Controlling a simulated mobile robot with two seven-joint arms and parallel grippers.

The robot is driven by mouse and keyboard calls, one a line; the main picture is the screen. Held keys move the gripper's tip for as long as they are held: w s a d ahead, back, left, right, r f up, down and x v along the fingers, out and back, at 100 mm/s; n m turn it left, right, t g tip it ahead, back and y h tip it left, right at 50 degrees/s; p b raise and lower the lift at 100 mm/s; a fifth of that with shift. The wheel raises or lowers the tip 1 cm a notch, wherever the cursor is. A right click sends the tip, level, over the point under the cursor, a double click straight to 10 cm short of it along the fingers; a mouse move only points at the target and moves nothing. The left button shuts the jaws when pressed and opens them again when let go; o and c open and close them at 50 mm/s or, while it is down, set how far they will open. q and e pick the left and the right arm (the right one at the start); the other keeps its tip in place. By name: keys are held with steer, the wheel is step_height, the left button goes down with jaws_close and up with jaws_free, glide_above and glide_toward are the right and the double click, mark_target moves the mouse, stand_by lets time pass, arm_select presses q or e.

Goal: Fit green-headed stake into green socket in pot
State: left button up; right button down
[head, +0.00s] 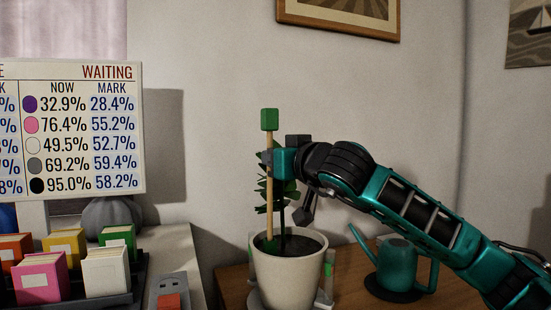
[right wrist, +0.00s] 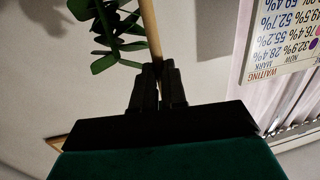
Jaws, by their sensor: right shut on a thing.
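The green-headed stake (head: 269,190) is a pale wooden rod with a green block on top. It stands about upright over the left side of the white pot (head: 287,275). My right gripper (head: 268,157) is shut on the stake a little below the head. The stake (right wrist: 151,30) also shows between the fingers (right wrist: 158,85) in the right wrist view. My left gripper is not in view.
A leafy plant (head: 280,195) grows in the pot just behind the stake. A teal watering can (head: 405,265) stands on the wooden table (head: 455,288) to the right.

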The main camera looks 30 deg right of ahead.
steer(key=shift+f+b, duration=1.3)
steer(key=shift+f, duration=0.25)
steer(key=c, duration=1.1)
jaws_free()
steer(key=s+a+b, duration=0.1)
steer(key=s+b, duration=0.1)
steer(key=s, duration=1.1)
steer(key=shift+r, duration=0.2)
